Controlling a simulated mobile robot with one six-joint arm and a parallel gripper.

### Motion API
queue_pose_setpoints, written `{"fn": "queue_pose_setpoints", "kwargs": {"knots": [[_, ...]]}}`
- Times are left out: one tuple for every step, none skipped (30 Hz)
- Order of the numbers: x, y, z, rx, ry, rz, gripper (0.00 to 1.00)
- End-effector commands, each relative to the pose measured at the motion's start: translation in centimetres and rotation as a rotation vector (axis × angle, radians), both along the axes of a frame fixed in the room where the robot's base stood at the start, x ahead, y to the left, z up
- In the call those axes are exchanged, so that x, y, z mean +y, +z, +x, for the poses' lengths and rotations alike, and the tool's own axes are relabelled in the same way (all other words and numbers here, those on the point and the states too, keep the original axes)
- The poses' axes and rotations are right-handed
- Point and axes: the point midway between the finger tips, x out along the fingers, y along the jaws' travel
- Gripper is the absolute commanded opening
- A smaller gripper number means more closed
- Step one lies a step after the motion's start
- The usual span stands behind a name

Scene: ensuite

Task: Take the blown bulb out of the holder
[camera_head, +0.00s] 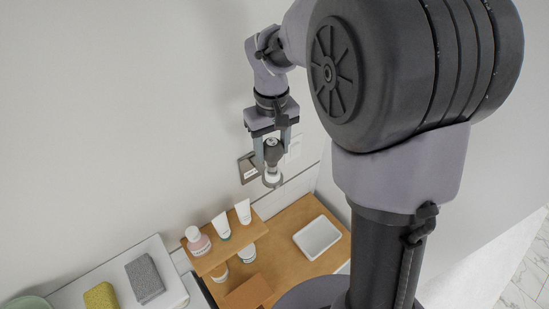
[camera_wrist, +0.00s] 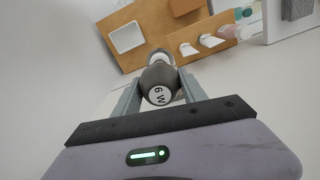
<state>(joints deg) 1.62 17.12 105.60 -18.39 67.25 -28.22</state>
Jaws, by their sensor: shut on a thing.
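The blown bulb, a dark grey bulb marked "6 W" (camera_wrist: 159,84), sits between the fingers of my gripper (camera_wrist: 158,92) in the wrist view. In the head view my gripper (camera_head: 271,150) points down at the wall, with its fingers on both sides of the dark bulb (camera_head: 271,145). The gripper is shut on the bulb. A pale, round holder (camera_head: 272,181) shows right below the bulb, and a pale part of it shows past the bulb in the wrist view (camera_wrist: 160,55). I cannot tell whether the bulb is still seated in it.
A dark wall plate (camera_head: 247,168) is beside the holder. Below is a wooden counter (camera_head: 290,222) with a white tray (camera_head: 317,237) and a raised shelf with tubes (camera_head: 243,211) and a pink bottle (camera_head: 198,241). A yellow sponge (camera_head: 101,297) and grey cloth (camera_head: 145,278) lie at lower left.

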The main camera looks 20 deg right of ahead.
Motion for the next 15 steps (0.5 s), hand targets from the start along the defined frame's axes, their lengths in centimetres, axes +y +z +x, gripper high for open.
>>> {"fn": "queue_pose_setpoints", "kwargs": {"knots": [[0.0, 0.3, 0.0, 0.000, 0.000, 0.000, 0.01], [0.0, 0.4, 0.0, 0.000, 0.000, 0.000, 0.01], [0.0, 0.6, 0.0, 0.000, 0.000, 0.000, 0.01], [0.0, 0.6, 0.0, -0.001, 0.000, 0.000, 0.01], [0.0, 0.6, 0.0, -0.001, 0.000, 0.000, 0.01], [0.0, 0.6, 0.0, 0.000, 0.000, 0.000, 0.01], [0.0, 0.6, 0.0, 0.000, 0.000, 0.000, 0.01], [0.0, 0.6, 0.0, 0.000, 0.000, 0.000, 0.01], [0.0, 0.6, 0.0, 0.000, 0.000, 0.000, 0.01], [0.0, 0.6, 0.0, 0.000, 0.000, 0.000, 0.01], [0.0, 0.6, 0.0, 0.000, 0.000, 0.000, 0.01], [0.0, 0.6, 0.0, -0.001, 0.000, 0.000, 0.01], [0.0, 0.7, 0.0, -0.001, 0.000, 0.000, 0.01], [0.0, 1.0, 0.0, -0.001, 0.000, 0.000, 0.01], [0.0, 1.4, 0.0, -0.002, 0.000, 0.000, 0.01]]}}
